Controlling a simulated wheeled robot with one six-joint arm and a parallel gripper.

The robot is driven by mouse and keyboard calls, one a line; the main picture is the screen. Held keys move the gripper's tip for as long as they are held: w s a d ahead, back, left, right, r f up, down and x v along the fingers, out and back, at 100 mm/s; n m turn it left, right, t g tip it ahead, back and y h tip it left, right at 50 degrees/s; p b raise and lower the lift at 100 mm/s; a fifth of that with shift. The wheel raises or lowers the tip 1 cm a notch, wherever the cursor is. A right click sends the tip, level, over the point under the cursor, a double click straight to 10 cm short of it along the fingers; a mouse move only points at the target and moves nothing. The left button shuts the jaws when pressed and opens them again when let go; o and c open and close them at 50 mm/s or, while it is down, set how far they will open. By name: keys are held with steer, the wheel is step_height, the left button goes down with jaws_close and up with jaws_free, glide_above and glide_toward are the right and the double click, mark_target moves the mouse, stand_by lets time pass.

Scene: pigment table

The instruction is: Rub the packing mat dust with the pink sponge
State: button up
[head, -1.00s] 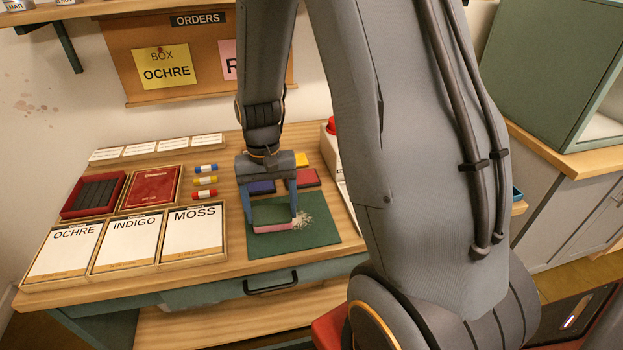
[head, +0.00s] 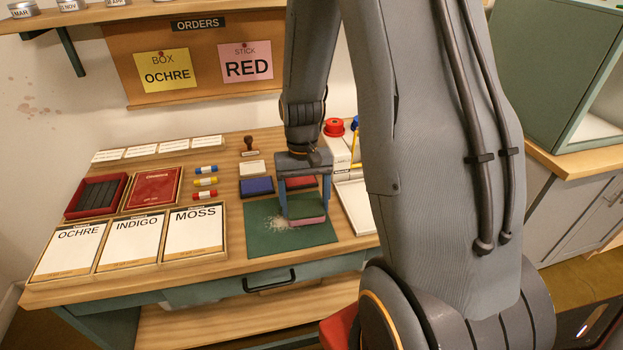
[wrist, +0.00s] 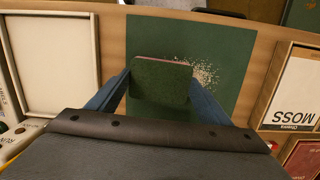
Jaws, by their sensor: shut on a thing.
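The pink sponge (head: 308,220), with a green top and a pink underside, is gripped between the blue fingers of my gripper (head: 304,208). It is low over the right part of the dark green packing mat (head: 262,241); I cannot tell whether it touches. A pale, speckled dust patch (head: 280,220) lies on the mat just left of the sponge. In the wrist view, the sponge (wrist: 160,82) sits between the fingers, and the dust (wrist: 206,73) shows beside it to the right. Any dust under the sponge is hidden.
Behind the mat are a blue ink pad (head: 257,186) and a red pad (head: 300,182). A white tray (head: 357,205) stands close to the right. Boxes labelled OCHRE, INDIGO and MOSS (head: 191,233) stand left. A wooden stamp (head: 249,146) is at the back.

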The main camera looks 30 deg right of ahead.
mark_target(308, 206)
steer(key=shift+s+d+r+p, duration=0.1)
steer(key=shift+d+r+p, duration=0.1)
steer(key=shift+r+p, duration=0.35)
steer(key=shift+s+d+r+p, duration=0.15)
steer(key=shift+r+p, duration=0.2)
steer(key=shift+r, duration=0.3)
step_height(308, 206, up, 6)
steer(key=p, duration=0.4)
steer(key=shift+w+f+p, duration=0.1)
steer(key=shift+f+p, duration=0.15)
steer(key=shift+p, duration=0.05)
steer(key=shift+w, duration=0.15)
